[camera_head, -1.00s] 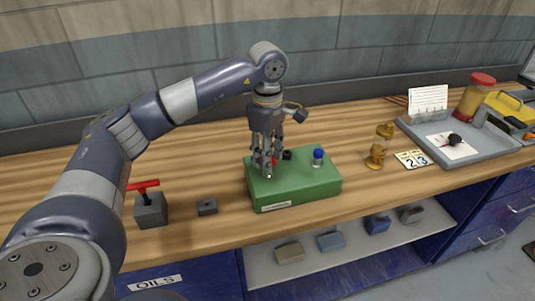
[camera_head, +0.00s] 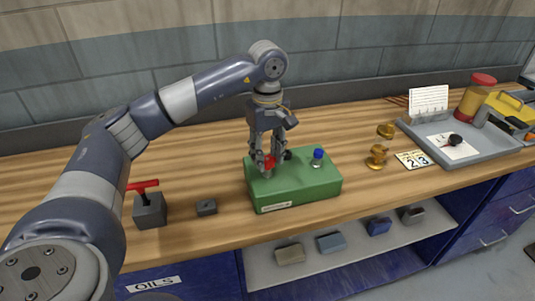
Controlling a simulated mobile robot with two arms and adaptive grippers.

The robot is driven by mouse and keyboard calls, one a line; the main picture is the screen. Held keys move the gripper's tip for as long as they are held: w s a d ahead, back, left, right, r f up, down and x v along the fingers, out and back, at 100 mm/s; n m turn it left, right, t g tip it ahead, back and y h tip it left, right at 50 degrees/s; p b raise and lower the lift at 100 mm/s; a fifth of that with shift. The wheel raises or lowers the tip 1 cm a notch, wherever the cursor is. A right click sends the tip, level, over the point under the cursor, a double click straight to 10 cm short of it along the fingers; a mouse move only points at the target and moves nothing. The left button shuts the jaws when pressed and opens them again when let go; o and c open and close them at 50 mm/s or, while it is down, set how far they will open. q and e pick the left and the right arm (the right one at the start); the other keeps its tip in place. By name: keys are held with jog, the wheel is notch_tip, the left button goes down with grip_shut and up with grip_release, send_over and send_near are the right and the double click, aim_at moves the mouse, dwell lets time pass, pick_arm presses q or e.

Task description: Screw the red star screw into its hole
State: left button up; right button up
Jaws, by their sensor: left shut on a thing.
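The red star screw (camera_head: 268,162) stands at the left part of the green block (camera_head: 305,187). My left gripper (camera_head: 268,161) points down over the block and is shut on the screw's red head. Its fingers hide part of the screw, and I cannot see how deep it sits in its hole. A black screw (camera_head: 287,155) is just right of the fingers, and a blue-capped screw (camera_head: 318,157) stands farther right on the block. My right gripper is not in view.
Left of the block are a small grey block (camera_head: 206,207) and a grey block with a red T-handle (camera_head: 149,208). To the right are brass pieces (camera_head: 377,156), a number card (camera_head: 413,159) and a grey tray (camera_head: 480,160). Bare wood lies behind the block.

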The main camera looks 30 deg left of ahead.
pick_arm(q)
jog(key=o, duration=1.2)
